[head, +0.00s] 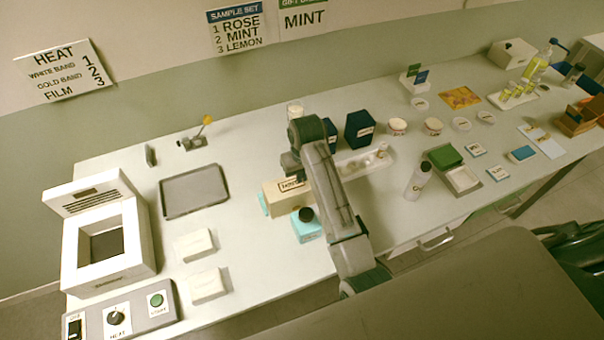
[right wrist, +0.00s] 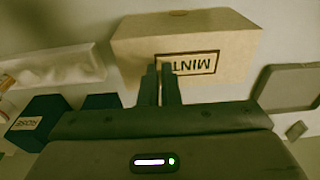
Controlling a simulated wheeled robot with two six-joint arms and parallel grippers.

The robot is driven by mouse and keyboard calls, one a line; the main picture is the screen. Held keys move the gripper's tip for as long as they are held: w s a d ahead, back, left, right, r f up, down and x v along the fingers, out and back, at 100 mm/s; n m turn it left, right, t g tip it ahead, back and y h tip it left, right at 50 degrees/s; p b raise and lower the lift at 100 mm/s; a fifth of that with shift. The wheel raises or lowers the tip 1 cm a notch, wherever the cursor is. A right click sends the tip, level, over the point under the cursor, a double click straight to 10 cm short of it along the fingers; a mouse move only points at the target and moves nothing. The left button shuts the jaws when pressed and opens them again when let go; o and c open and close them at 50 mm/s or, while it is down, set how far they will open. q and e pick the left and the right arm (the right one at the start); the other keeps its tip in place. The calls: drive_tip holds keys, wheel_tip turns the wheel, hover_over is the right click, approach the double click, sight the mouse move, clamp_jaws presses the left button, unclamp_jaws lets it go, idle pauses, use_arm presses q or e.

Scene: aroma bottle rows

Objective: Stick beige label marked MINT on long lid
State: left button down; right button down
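The long beige lid (head: 282,201) lies at the middle of the table, with teal showing at its left side. A beige label marked MINT (head: 291,184) with a dark border is against the lid's face. In the right wrist view the MINT label (right wrist: 195,64) reads upside down on the lid (right wrist: 130,48). My right gripper (right wrist: 160,72) has its fingertips over the label's left end, with only a narrow gap between them. I cannot tell whether they pinch the label. In the head view my right gripper (head: 291,166) is above the lid, partly hidden by its arm. My left gripper is out of view.
A teal box with a black knob (head: 306,228) stands close in front of the lid. Dark blue boxes (head: 359,129) and a white tray (head: 352,170) are to the right. A grey tray (head: 194,191) lies to the left, with clear table between.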

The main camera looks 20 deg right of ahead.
drive_tip(key=shift+s+f, duration=0.1)
drive_tip(key=shift+f, duration=0.05)
drive_tip(key=c, duration=1.6)
unclamp_jaws()
